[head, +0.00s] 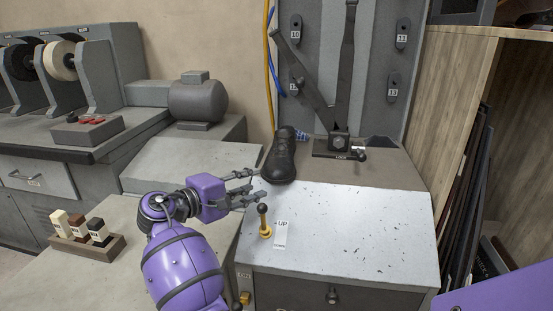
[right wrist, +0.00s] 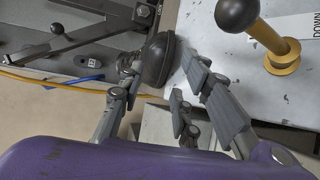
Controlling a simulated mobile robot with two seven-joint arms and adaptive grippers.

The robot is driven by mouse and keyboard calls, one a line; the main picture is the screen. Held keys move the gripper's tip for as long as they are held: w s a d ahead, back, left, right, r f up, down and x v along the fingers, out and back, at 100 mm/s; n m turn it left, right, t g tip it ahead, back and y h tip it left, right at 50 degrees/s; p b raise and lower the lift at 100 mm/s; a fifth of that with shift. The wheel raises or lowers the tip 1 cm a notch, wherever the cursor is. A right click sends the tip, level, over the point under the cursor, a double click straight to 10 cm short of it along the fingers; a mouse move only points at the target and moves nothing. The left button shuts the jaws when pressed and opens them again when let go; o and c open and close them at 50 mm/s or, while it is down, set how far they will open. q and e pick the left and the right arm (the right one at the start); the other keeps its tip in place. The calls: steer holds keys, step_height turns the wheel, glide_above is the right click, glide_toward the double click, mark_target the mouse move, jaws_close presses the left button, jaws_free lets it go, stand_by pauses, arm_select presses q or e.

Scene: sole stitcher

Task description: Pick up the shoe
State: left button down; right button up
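The black shoe (head: 280,158) stands at the back left of the white worktop, its toe pointing toward the front. My right gripper (head: 256,185) is just left of the shoe, with its fingers apart and pointing toward it. In the right wrist view the dark toe of the shoe (right wrist: 158,58) shows ahead, in line with the gap between the open fingers (right wrist: 163,80). I cannot tell whether a fingertip touches it. My left gripper is not in view.
A lever with a dark ball knob (head: 264,222) stands close in front of the gripper, beside the UP/DOWN label (head: 281,230). A clamp (head: 340,145) and dark straps are behind the shoe. The worktop's right part is clear.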

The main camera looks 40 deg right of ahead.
mark_target(271, 177)
steer(key=shift+s+d+f, duration=0.15)
steer(key=shift+d, duration=0.7)
steer(key=d, duration=0.1)
steer(key=d+b, duration=0.1)
steer(key=d, duration=0.2)
steer(key=shift+d+f, duration=0.3)
steer(key=shift+c, duration=0.5)
steer(key=shift+r, duration=0.1)
jaws_close()
